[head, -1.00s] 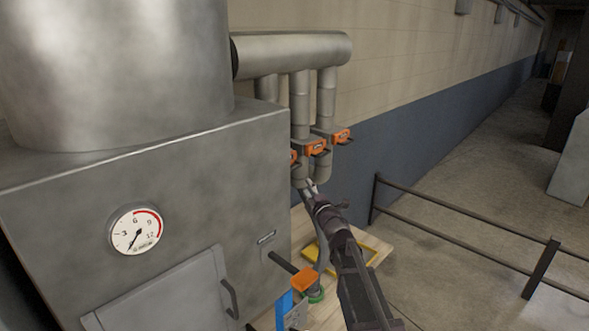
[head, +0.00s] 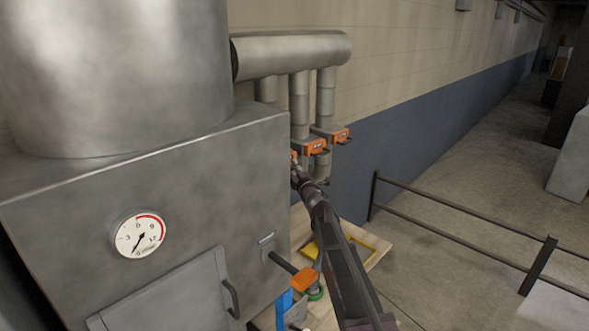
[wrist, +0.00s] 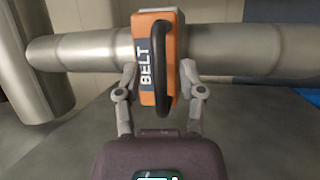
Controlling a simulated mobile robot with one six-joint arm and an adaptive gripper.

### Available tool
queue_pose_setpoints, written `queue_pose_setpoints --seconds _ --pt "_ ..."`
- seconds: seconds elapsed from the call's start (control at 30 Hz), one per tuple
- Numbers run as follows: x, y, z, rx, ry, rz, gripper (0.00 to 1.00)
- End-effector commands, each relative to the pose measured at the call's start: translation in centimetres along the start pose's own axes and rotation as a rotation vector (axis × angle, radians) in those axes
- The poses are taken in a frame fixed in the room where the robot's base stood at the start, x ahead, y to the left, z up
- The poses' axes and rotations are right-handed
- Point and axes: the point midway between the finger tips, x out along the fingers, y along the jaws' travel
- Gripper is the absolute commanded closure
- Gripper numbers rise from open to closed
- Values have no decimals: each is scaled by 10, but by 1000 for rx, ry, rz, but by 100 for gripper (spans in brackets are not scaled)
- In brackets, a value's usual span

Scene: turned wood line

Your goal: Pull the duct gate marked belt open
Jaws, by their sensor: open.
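The duct gate marked belt (wrist: 146,60) is an orange plate with white lettering and a black bar handle (wrist: 162,68), set across a grey metal duct in the wrist view. My gripper (wrist: 157,75) is open, with one finger on each side of the gate and its handle. I cannot tell whether the fingers touch it. In the head view my gripper (head: 297,170) is beside the leftmost orange gate (head: 293,156), which the machine cabinet and my arm mostly hide.
Two more orange gates (head: 316,146) (head: 341,136) sit on the ducts to the right. The large metal cabinet (head: 170,200) stands close on the left. A wooden table (head: 372,243) with a yellow frame is below, and a dark railing (head: 460,233) is at the right.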

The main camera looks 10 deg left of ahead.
Motion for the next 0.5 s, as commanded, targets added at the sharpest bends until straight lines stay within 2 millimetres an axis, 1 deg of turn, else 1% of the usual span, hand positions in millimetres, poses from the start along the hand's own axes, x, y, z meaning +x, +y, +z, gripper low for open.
queue_pose_setpoints --seconds 0.27,0.3,0.37,0.4,0.47,0.5 --pt "1 0 0 0 0 0 49" --pt "1 0 0 0 0 0 52" --pt "1 0 0 0 0 0 70" --pt "1 0 0 0 0 0 82" --pt "1 0 -1 0 0 0 99" --pt "1 0 -1 0 0 0 100"
